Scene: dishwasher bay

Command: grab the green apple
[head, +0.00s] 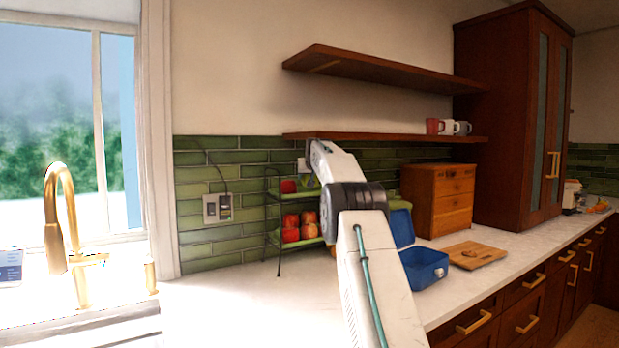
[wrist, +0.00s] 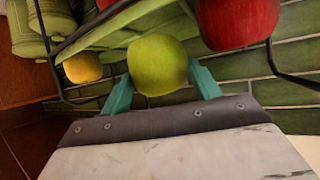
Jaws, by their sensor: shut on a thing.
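In the wrist view the green apple (wrist: 158,64) sits between the two teal fingers of my gripper (wrist: 160,84), which is shut on it. The fingers touch its two sides. In the head view my arm covers the right part of the fruit rack, and my gripper and the green apple are mostly hidden there.
The two-tier wire rack (head: 280,246) stands on the counter by the green tiles, with red apples (head: 291,228) in it. An open blue box (head: 426,268), a cutting board (head: 473,255) and a wooden drawer box (head: 437,200) are to the right. A gold faucet (head: 62,215) is at the left.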

